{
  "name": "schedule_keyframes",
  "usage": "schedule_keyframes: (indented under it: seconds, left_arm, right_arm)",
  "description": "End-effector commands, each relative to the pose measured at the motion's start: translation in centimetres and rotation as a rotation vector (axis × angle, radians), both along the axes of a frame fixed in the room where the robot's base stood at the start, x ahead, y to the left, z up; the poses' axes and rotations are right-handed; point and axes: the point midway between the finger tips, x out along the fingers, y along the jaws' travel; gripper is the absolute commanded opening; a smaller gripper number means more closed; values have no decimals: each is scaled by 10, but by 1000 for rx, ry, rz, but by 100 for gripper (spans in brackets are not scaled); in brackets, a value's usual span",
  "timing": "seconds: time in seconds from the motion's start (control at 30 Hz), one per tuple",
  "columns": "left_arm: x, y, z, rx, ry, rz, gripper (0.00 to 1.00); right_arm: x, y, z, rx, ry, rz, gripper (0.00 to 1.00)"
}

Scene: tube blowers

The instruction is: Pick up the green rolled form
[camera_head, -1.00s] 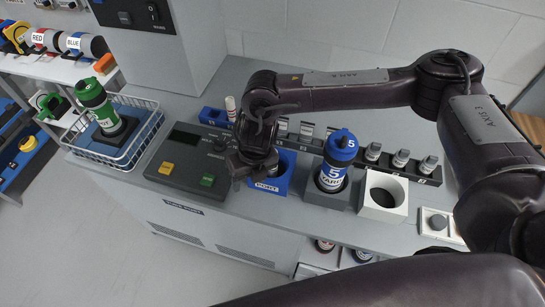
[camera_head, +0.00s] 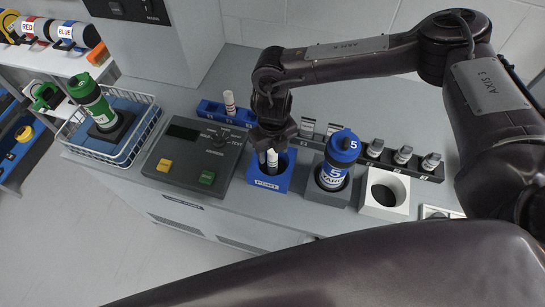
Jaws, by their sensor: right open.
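A green and white cylinder (camera_head: 92,104) with a green cap stands slightly tilted in a dark square base, inside a wire basket (camera_head: 140,146) at the left of the counter. It is the green object that best fits the rolled form. My right gripper (camera_head: 267,160) is open, pointing down over the blue block (camera_head: 270,182) with a round opening, far to the right of the green cylinder. Small pale shapes show at its fingertips; I cannot tell whether they are part of it or something in the block. My left gripper is not in view.
A grey control box (camera_head: 190,158) with yellow and green buttons lies between basket and blue block. A blue-capped cylinder (camera_head: 336,160) and a white block (camera_head: 386,194) with a round hole stand to the right. Behind is a dark rack (camera_head: 427,176) with small cylinders. Shelves at far left hold labelled rolls.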

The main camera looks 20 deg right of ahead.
Motion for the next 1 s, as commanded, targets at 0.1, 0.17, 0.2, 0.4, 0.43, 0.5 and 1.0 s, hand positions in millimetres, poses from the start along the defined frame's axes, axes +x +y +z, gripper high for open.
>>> schedule_keyframes:
  seconds: [0.1,0.17,0.2,0.4,0.43,0.5,1.0]
  left_arm:
    - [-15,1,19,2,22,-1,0]
    - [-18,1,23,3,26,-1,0]
    - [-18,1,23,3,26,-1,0]
    - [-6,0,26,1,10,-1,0]
    - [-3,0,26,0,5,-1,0]
    - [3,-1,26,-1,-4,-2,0]
    - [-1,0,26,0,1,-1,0]
  right_arm:
    - [-3,1,-13,-2,5,0,52]
    - [-3,1,-23,-3,4,-1,52]
    - [-3,1,-30,-2,4,-1,52]
    - [-2,1,-45,0,1,0,52]
    - [-2,1,-45,0,0,0,52]
    - [-2,1,-45,0,0,0,52]
    - [-2,0,-45,-1,0,-1,5]
